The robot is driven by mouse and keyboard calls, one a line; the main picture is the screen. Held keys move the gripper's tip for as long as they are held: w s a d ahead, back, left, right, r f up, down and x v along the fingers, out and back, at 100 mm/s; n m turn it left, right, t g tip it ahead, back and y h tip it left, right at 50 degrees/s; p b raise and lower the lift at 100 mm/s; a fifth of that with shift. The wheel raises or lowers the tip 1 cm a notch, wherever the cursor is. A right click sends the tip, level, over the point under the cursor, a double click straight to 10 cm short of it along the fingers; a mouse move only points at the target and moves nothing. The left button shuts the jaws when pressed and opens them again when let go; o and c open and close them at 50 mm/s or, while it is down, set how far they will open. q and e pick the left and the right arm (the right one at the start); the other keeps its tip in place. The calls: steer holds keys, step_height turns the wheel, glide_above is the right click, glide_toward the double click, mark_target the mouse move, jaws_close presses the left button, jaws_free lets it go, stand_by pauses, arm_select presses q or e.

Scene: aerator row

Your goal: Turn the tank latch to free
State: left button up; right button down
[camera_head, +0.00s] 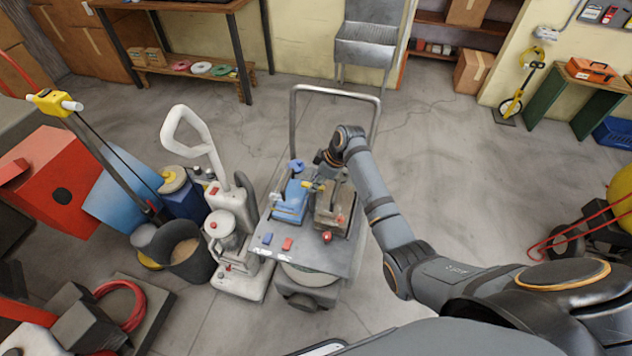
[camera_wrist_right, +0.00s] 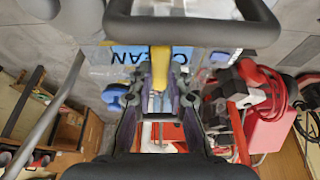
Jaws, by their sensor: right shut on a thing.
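A machine on a wheeled cart stands in the middle of the head view. It carries a blue tank (camera_head: 290,203) on the left and a brown tank (camera_head: 332,212) on the right. A yellow latch (camera_head: 312,185) sits at the top between the two tanks. My right gripper (camera_head: 323,176) reaches down over it. In the right wrist view, the fingers of the gripper (camera_wrist_right: 160,85) are shut on the yellow latch (camera_wrist_right: 160,66). The lettering "CLEAN" shows on blue behind it. The latch's base is partly hidden by the fingers. My left gripper is out of view.
A grey push handle (camera_head: 336,91) rises behind the tanks. A white upright machine (camera_head: 228,225) stands close on the cart's left, with a dark bucket (camera_head: 186,262) beyond it.

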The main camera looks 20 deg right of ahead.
steer(key=shift+n, duration=0.4)
steer(key=shift+w+n+g, duration=0.1)
steer(key=shift+n+g, duration=0.2)
steer(key=shift+n, duration=0.2)
steer(key=shift+w+n+g+y, duration=0.1)
steer(key=shift+n+g+y, duration=0.25)
steer(key=shift+n, duration=0.55)
steer(key=n+g+b, duration=0.1)
steer(key=n, duration=0.1)
steer(key=n+b, duration=0.1)
steer(key=n, duration=0.1)
steer(key=shift+w+f+n+g+b, duration=0.15)
steer(key=shift+w+n+g+b, duration=0.05)
steer(key=shift+n+g+b, duration=0.15)
steer(key=n+b, duration=0.1)
steer(key=n+g+b, duration=0.1)
steer(key=n, duration=0.1)
steer(key=n+g+b, duration=0.1)
steer(key=n+b, duration=0.1)
steer(key=shift+w, duration=0.25)
steer(key=shift+w+a+n+g+h+b, duration=0.1)
steer(key=shift+n+g+h+b, duration=0.25)
steer(key=shift+n+b, duration=0.7)
steer(key=shift+a+n+g+h+b, duration=0.15)
steer(key=shift+n+h+b, duration=0.45)
steer(key=shift+n, duration=0.7)
steer(key=c, duration=1.3)
jaws_free()
steer(key=shift+d, duration=0.1)
